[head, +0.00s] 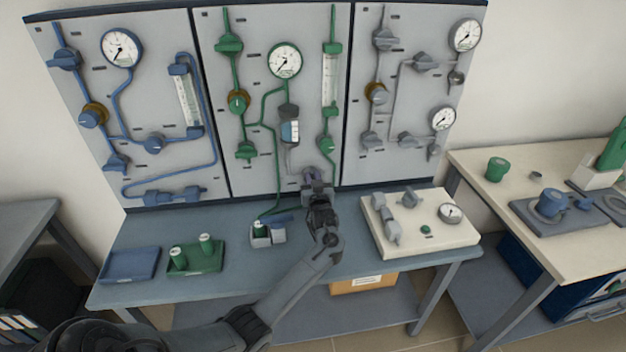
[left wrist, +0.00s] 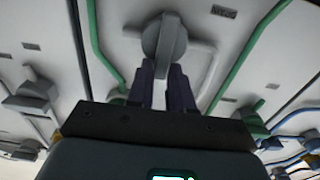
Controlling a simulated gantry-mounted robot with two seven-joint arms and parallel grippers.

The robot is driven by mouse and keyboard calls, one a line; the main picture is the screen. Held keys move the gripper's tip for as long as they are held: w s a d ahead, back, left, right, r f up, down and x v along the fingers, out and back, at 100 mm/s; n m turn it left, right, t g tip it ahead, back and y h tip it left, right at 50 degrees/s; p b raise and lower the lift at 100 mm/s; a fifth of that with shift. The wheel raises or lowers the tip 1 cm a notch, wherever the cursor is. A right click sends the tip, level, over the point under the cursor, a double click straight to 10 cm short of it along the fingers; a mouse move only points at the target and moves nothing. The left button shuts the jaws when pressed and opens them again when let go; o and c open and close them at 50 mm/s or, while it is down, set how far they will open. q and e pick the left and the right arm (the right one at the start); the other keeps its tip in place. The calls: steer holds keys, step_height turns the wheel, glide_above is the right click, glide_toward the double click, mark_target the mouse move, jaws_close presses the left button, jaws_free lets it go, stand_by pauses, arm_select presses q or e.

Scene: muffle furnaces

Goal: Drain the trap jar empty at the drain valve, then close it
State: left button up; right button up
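The trap jar (head: 290,131) hangs on the green-piped middle panel, below the round gauge. Its small window shows some blue, but the exact level is too small to read. A grey pipe runs down from it toward my left gripper (head: 312,180). In the left wrist view the drain valve (left wrist: 164,38) is a round grey knob with a raised bar handle. The two dark fingers of my left gripper (left wrist: 168,82) stand on either side of the bar's lower end and look closed on it. In the head view my gripper hides the valve. My right gripper is not in view.
A green tray (head: 208,266) with green-capped pieces and a blue tray (head: 130,265) lie at the bench's left. Green pipes flank the valve.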

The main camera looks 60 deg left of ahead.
arm_select(q)
jaws_close()
steer(key=shift+w+d+r+m+p, duration=0.15)
steer(key=shift+m+p, duration=0.45)
steer(key=shift+p, duration=0.35)
steer(key=f+m+p, duration=0.1)
steer(key=m+p, duration=0.1)
steer(key=m, duration=0.3)
steer(key=w+f+m+p, duration=0.1)
steer(key=m+p, duration=0.1)
steer(key=m, duration=0.4)
steer(key=w+f+m+p, duration=0.1)
steer(key=m+p, duration=0.2)
steer(key=m, duration=0.2)
steer(key=shift+d+m, duration=0.3)
steer(key=shift+d, duration=0.05)
